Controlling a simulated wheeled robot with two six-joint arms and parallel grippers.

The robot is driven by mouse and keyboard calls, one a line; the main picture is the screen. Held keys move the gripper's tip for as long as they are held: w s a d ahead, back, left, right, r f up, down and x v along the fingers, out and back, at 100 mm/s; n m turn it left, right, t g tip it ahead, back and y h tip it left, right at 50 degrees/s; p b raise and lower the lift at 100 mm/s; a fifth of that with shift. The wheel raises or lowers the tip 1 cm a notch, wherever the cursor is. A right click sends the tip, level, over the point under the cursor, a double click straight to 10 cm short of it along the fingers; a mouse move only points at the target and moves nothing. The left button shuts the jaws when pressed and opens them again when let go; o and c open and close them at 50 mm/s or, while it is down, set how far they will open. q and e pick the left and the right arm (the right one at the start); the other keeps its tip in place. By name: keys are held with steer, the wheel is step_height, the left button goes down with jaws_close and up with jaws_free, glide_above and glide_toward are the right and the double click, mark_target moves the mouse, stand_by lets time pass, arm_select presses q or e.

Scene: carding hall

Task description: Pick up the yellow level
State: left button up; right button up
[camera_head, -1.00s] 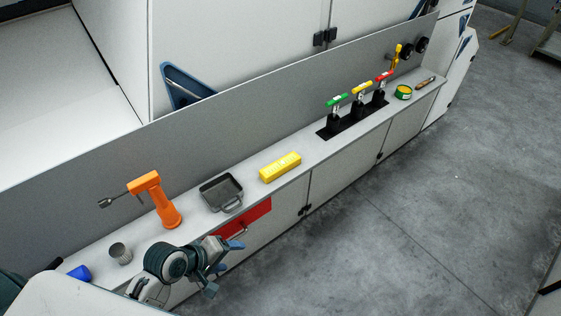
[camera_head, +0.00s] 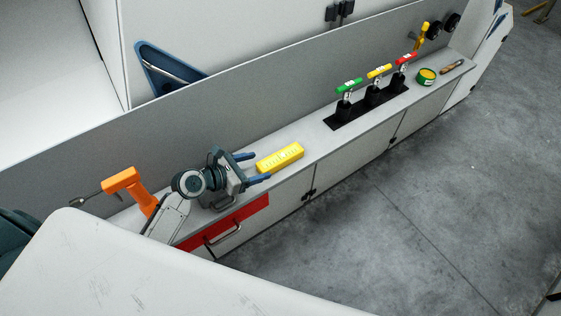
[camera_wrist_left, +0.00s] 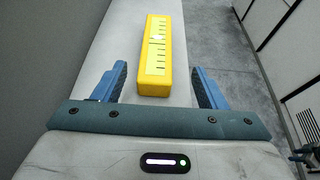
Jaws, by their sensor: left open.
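The yellow level (camera_head: 280,158) is a bright yellow block lying on the narrow grey counter, near its front edge. My left gripper (camera_head: 257,168) is open, with its blue fingers just left of the level in the head view. In the left wrist view the level (camera_wrist_left: 163,55) lies ahead, with its near end between the two open fingertips (camera_wrist_left: 160,82). Nothing is between the fingers' inner faces and the level but a gap on each side. My right gripper does not show.
Behind my left gripper, a dark tray (camera_head: 222,203) is mostly hidden. An orange drill (camera_head: 128,183) stands farther left. Levers with green (camera_head: 348,86), yellow (camera_head: 379,71) and red (camera_head: 405,59) handles rise to the right, beyond free counter. A green-yellow tin (camera_head: 426,76) sits farther along.

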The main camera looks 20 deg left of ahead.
mark_target(272, 161)
arm_select(q)
steer(key=shift+w+d+f+b, duration=0.25)
steer(key=shift+w+f+b, duration=0.15)
steer(key=shift+w, duration=0.25)
steer(key=shift+w+d+f+b, duration=0.3)
steer(key=shift+w+f, duration=0.15)
steer(key=shift+w, duration=0.15)
steer(key=b+x, duration=0.2)
steer(key=b, duration=0.1)
steer(key=shift+d, duration=0.2)
steer(key=shift+w+d+f, duration=0.15)
steer(key=shift+w+d, duration=0.1)
steer(key=shift+w+d+b, duration=0.15)
steer(key=shift+w+b, duration=0.25)
steer(key=shift+s, duration=0.1)
steer(key=shift+c, duration=1)
steer(key=c, duration=1.1)
